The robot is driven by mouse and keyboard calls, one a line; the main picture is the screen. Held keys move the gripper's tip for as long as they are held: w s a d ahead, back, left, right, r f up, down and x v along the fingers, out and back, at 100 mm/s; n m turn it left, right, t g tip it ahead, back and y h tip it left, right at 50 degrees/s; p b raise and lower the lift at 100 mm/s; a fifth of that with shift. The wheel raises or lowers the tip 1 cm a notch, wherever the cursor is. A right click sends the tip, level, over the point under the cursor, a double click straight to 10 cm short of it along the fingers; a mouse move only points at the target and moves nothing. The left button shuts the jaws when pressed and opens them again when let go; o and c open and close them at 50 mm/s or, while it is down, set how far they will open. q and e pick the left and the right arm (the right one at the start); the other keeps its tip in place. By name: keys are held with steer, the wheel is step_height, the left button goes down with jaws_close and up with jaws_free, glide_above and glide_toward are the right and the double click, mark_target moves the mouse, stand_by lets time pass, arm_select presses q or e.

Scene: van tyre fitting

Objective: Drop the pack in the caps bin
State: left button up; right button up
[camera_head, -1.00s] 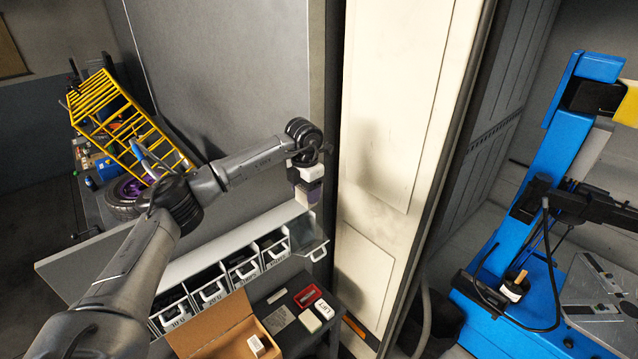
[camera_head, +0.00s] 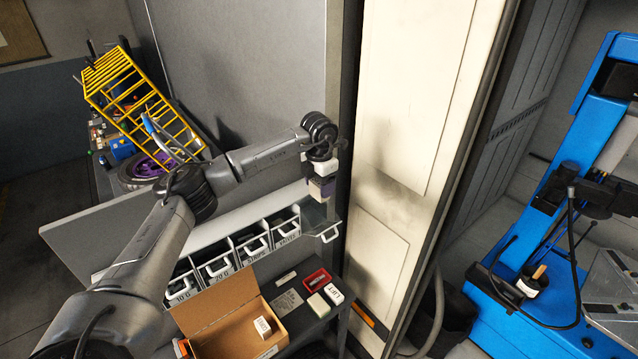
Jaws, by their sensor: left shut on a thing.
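My left gripper (camera_head: 322,176) is shut on a small grey-purple pack (camera_head: 322,190) and points downward. The pack hangs in the air above the right end of a row of small bins. The rightmost bin (camera_head: 328,232) has a white handle and sticks out further than its neighbours. It is below the pack, with a visible gap between them. Its label and contents cannot be made out, so I cannot tell whether it is the caps bin. My right gripper is not in view.
The other bins (camera_head: 215,268) hold dark items. Below them are an open cardboard box (camera_head: 215,308) with a small white box inside, a red tray (camera_head: 318,280) and small boxes. A cream panel (camera_head: 405,100) stands close right of the gripper. A blue machine (camera_head: 540,215) is further right.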

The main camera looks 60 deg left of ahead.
arm_select(q)
steer(key=o, duration=1)
steer(key=shift+r+p, duration=0.3)
steer(key=shift+r, duration=6.6)
